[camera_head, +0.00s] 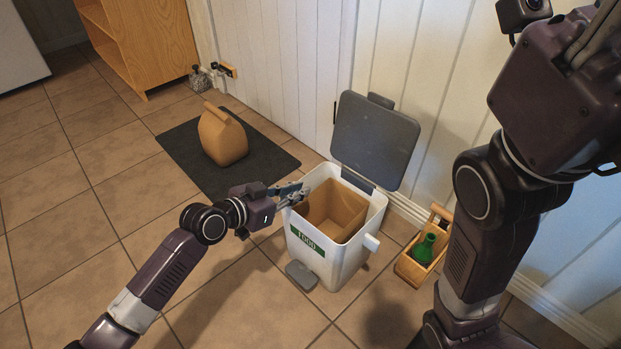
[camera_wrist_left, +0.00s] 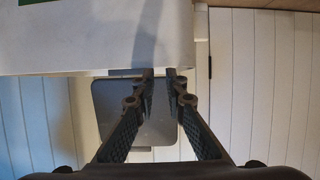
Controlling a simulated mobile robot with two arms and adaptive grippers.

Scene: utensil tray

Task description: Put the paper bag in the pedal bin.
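The tan paper bag (camera_head: 222,137), with a handle-like rolled top, stands upright on a dark mat. The white pedal bin (camera_head: 318,262) has a green label on its front and a tan interior. Its grey lid (camera_head: 374,140) stands open against the wall. My left gripper (camera_head: 296,193) is at the bin's left rim, away from the bag. In the left wrist view, its fingertips (camera_wrist_left: 160,73) are narrowly apart with nothing between them, before the grey lid (camera_wrist_left: 125,115) and bin wall (camera_wrist_left: 100,40). Contact with the rim is unclear. My right gripper's fingers are not clearly shown.
The dark mat (camera_head: 180,152) lies left of the bin. A wooden caddy (camera_head: 408,268) with a green bottle (camera_head: 425,248) stands right of it. A wooden cabinet (camera_head: 150,40) and a panelled wall (camera_head: 275,60) are behind. The tiled floor at front left is clear.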

